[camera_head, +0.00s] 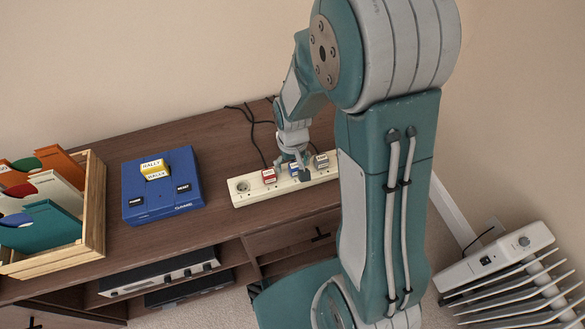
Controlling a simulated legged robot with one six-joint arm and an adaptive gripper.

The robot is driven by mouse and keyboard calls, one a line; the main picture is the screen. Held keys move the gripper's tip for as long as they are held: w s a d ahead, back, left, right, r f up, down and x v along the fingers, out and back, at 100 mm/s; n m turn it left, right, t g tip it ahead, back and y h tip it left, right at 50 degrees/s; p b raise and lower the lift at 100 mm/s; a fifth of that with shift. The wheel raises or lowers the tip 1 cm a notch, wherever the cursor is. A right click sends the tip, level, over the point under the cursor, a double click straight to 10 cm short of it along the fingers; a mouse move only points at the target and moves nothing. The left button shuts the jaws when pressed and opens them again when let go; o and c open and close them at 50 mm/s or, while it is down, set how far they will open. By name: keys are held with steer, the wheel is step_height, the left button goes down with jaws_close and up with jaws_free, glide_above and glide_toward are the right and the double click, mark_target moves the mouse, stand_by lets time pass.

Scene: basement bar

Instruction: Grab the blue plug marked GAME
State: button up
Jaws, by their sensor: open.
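A white power strip (245,195) lies on the wooden cabinet top, holding several plugs in a row. The blue plug (294,168) sits in the middle, between a red plug (269,175) and a grey plug (321,161). My gripper (292,170) is open and pointing down over the blue plug, its fingers close beside it. The fingers hide part of the blue plug, and its marking is not readable. I cannot tell whether the fingers touch it.
A blue console (135,180) with a yellow-and-white cartridge (154,168) stands left of the strip. A wooden crate (95,205) of record-like sleeves is at far left. Black cables (252,135) run behind the strip. A white radiator (500,265) stands at lower right.

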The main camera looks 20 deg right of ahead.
steer(key=shift+d+f, duration=0.15)
steer(key=shift+f, duration=0.3)
steer(key=shift+d+f, duration=0.1)
steer(key=shift+d, duration=0.35)
steer(key=shift+a, duration=0.15)
steer(key=c, duration=1.1)
steer(key=shift+a, duration=0.2)
steer(key=shift+c, duration=0.6)
steer(key=shift+d, duration=0.1)
